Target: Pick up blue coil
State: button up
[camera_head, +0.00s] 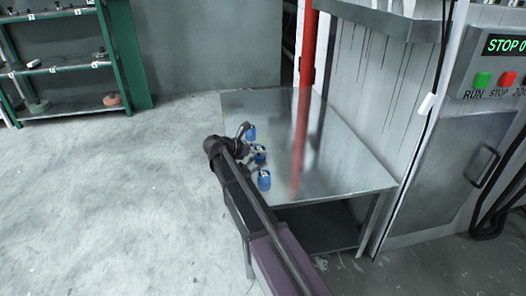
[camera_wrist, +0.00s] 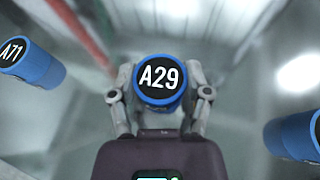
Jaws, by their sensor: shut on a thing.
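Three blue coils with black labelled ends are at the left edge of the metal table (camera_head: 335,165). In the head view this is the middle coil (camera_head: 260,154), partly hidden by my gripper. I cannot tell whether it is clear of the table top. The coil marked A71 (camera_wrist: 32,64) is to the left in the wrist view.
The far coil (camera_head: 250,132) and the near coil (camera_head: 264,180) stand close on both sides of my gripper. A red post (camera_head: 305,75) rises by the table. A control cabinet (camera_head: 450,165) is at the right. The table's middle is clear.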

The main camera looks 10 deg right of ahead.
aim_at(259, 149)
jog(key=shift+r, duration=0.1)
notch_tip(259, 149, up, 3)
jog(key=p, duration=0.3)
jog(key=shift+r, duration=0.15)
jog(key=s, duration=0.5)
jog(key=s+r+p, duration=0.1)
jog(key=s, duration=0.4)
jog(key=s+p, duration=0.1)
jog(key=s, duration=0.5)
jog(key=shift+d+r, duration=0.25)
notch_tip(259, 149, up, 49)
jog(key=p, duration=4.9)
